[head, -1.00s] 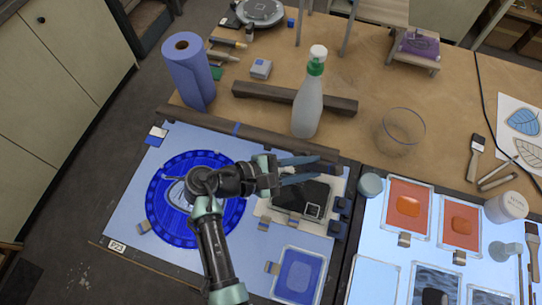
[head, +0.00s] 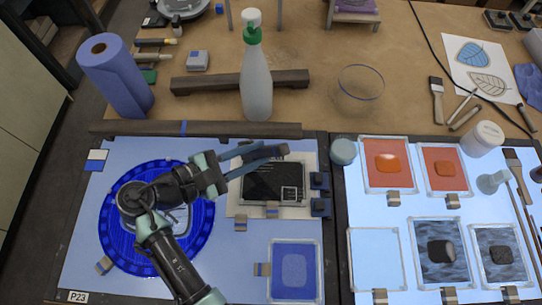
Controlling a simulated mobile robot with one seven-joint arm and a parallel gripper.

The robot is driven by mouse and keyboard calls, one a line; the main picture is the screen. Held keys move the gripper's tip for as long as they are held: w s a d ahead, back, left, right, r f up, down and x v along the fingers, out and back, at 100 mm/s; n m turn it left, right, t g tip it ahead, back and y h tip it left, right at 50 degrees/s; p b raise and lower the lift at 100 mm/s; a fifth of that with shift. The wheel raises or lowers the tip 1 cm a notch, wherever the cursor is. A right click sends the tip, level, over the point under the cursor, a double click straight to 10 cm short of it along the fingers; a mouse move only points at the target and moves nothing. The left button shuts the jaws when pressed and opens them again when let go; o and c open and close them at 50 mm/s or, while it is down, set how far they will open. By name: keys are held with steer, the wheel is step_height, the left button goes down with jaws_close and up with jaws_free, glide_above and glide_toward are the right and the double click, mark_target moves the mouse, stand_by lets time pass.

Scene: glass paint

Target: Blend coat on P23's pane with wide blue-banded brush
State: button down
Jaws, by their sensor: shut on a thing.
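The P23 label (head: 77,296) is at the near left corner of the left light panel (head: 235,270). On this panel lie a round deep-blue ribbed pane (head: 110,222), partly hidden under my arm, and a square clear-edged pane with a blue coat (head: 294,271). My gripper (head: 276,152) is over the panel's back part, above a dark flat device (head: 270,183). Its blue fingers are shut on a brownish, dark-ended thing, probably the brush; no blue band can be made out on it.
A spray bottle (head: 256,85), a blue paper roll (head: 117,80) and a wooden bar (head: 200,85) stand behind the panel. A glass bowl (head: 360,88) is further right. The right light panel (head: 330,290) holds several orange and dark panes. Loose brushes lie at the right.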

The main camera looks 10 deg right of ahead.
steer(key=s+d+p, duration=0.8)
steer(key=shift+s+d, duration=0.15)
steer(key=shift+d, duration=0.05)
steer(key=shift+f, duration=0.1)
steer(key=shift+p, duration=0.75)
steer(key=shift+f, duration=0.5)
stand_by(0.9)
